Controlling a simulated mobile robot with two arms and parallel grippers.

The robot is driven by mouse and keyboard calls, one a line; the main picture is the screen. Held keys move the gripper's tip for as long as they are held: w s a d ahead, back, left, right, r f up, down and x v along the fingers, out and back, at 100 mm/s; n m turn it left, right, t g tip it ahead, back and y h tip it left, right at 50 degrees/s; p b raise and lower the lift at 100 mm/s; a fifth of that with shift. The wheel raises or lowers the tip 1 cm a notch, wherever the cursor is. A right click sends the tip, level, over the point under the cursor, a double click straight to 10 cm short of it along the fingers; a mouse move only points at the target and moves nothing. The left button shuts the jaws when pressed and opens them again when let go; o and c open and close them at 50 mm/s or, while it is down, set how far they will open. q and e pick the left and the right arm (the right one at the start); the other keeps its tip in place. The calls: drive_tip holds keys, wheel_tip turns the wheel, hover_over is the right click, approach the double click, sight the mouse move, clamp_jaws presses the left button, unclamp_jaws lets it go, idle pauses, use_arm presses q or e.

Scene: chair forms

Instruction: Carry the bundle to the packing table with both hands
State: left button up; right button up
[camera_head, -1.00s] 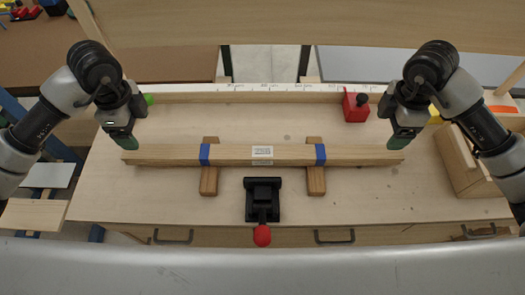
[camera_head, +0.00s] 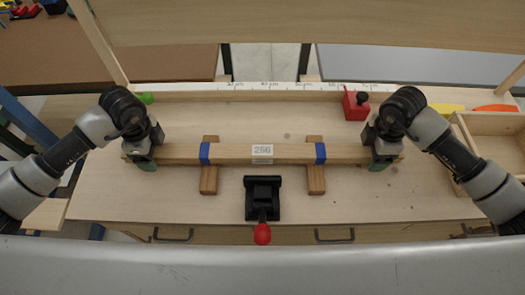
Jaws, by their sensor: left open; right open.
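The bundle (camera_head: 230,153) is a long, pale wooden length with two blue bands and a white label reading "256". It lies level across two short wooden blocks (camera_head: 208,180) on the workbench. My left gripper (camera_head: 144,163) is at the bundle's left end, and my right gripper (camera_head: 380,162) is near its right end. Both are open, with fingertips low at the wood. The grippers hide parts of the ends, and I cannot tell whether they touch it. Which surface is the packing table I cannot tell.
A black clamp with a red knob (camera_head: 262,234) stands in front of the bundle's middle. A red box (camera_head: 355,105) sits behind it at right. A white ruler strip (camera_head: 270,87) runs along the back. A wooden tray (camera_head: 495,128) is at the right. The bench front is mostly clear.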

use_arm(q)
clamp_jaws()
use_arm(e)
clamp_jaws()
